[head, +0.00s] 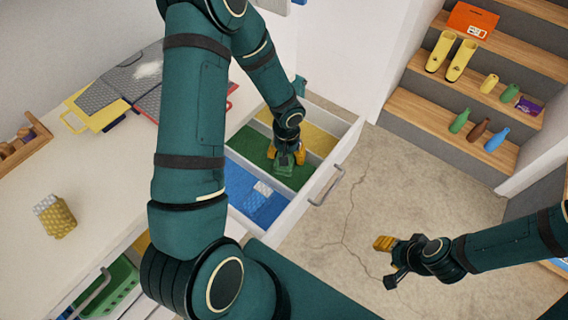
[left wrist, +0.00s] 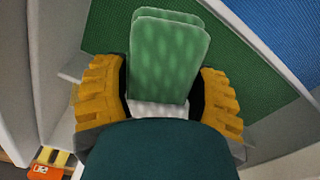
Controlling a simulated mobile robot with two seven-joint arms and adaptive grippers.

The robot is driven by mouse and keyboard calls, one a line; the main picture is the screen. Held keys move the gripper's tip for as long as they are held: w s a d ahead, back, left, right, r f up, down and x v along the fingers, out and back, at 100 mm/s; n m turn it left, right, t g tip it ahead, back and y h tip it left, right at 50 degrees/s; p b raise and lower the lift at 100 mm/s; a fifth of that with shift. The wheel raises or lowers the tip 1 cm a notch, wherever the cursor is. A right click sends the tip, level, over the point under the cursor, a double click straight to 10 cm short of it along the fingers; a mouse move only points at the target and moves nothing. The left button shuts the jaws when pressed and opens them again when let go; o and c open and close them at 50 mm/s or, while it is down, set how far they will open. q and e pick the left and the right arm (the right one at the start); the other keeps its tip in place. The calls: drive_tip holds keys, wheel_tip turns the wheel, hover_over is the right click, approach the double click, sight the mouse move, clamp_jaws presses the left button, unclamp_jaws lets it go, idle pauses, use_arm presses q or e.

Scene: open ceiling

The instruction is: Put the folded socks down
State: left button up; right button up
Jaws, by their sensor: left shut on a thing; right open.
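The folded socks (left wrist: 168,58) are green with a white band at the end near my palm. They also show in the head view (head: 284,164). My left gripper (head: 287,158) is shut on them, its yellow fingers on either side in the left wrist view (left wrist: 160,95). They hang over or in the green-lined compartment (head: 260,152) of the open drawer (head: 318,180); I cannot tell whether they touch its floor. My right gripper (head: 387,262) is open and empty over the floor at the right.
The drawer's yellow compartment (head: 312,139) lies behind, and its blue one (head: 235,184) in front holds blue-and-white folded socks (head: 262,190). Yellow folded socks (head: 55,216) lie on the white top. Steps (head: 470,130) with shoes and bottles stand at the right.

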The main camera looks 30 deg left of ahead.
use_arm(q)
drive_tip(key=shift+f+b, duration=0.4)
drive_tip(key=shift+f, duration=2.1)
drive_tip(key=shift+f, duration=0.1)
drive_tip(key=o, duration=1.2)
wheel_tip(320, 180, up, 12)
drive_tip(key=shift+r+p, duration=0.15)
drive_tip(key=shift+p, duration=1.05)
